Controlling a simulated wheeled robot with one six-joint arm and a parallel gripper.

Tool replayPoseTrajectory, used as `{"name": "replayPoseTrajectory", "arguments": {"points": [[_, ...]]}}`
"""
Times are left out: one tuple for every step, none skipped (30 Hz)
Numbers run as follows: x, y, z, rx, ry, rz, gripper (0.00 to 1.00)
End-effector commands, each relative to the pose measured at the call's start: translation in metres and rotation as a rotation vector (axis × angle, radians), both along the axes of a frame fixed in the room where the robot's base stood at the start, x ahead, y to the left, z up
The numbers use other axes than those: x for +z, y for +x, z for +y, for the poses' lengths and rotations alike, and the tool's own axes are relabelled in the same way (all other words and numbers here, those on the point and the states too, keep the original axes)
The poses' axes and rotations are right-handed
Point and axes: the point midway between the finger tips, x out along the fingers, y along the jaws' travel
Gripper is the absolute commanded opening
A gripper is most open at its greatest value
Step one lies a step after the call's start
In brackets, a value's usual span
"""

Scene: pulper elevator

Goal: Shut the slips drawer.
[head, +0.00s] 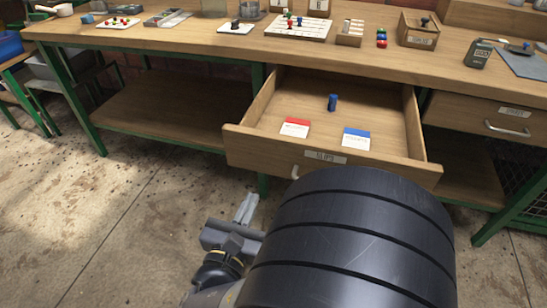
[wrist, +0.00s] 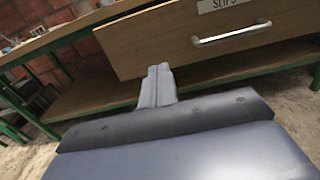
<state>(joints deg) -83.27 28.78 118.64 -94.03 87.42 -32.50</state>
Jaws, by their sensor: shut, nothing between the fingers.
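The slips drawer (head: 258,144) is pulled well out from under the bench in the head view, with a "SLIPS" label on its front. Inside lie a red-edged slip pad (head: 295,127), a blue-edged slip pad (head: 356,139) and a small blue cylinder (head: 332,102). The drawer front (wrist: 160,40) and its metal handle (wrist: 232,34) show in the wrist view; my arm covers most of the handle in the head view. My gripper (head: 246,205) is shut and empty, in front of and below the drawer front's left part. Its fingers (wrist: 158,84) point toward the bench, left of the handle.
The wooden bench top (head: 220,48) carries trays, a peg board (head: 299,26), a small wooden box (head: 418,30) and a dark handheld device (head: 478,53). Another drawer (head: 490,117) at right is closed. A lower shelf (head: 165,112) lies left; the concrete floor at left is clear.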

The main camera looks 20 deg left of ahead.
Motion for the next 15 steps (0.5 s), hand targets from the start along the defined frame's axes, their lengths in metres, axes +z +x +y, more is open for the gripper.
{"name": "replayPoseTrajectory", "arguments": {"points": [[-0.002, 0.009, -0.002, -0.007, 0.002, 0.0, 0.0], [-0.002, 0.014, -0.001, -0.005, 0.002, 0.0, 0.0], [-0.002, 0.02, -0.002, -0.006, 0.002, 0.0, 0.0], [-0.002, 0.024, -0.002, -0.006, 0.002, -0.001, 0.0], [-0.002, 0.029, -0.002, -0.006, 0.003, 0.0, 0.0], [-0.002, 0.036, -0.002, -0.006, 0.003, 0.0, 0.0], [-0.002, 0.04, -0.002, -0.006, 0.003, -0.001, 0.0], [-0.002, 0.045, -0.003, -0.006, 0.002, 0.0, 0.0], [-0.002, 0.051, -0.003, -0.005, 0.002, -0.001, 0.0], [-0.002, 0.056, -0.003, -0.007, 0.002, -0.001, 0.0], [-0.002, 0.061, -0.003, -0.006, 0.002, 0.0, 0.0], [-0.002, 0.068, -0.004, -0.006, 0.002, 0.0, 0.0], [-0.002, 0.072, -0.004, -0.006, 0.002, -0.001, 0.0], [-0.002, 0.077, -0.004, -0.005, 0.002, -0.001, 0.0], [-0.002, 0.082, -0.004, -0.005, 0.002, -0.001, 0.0]]}}
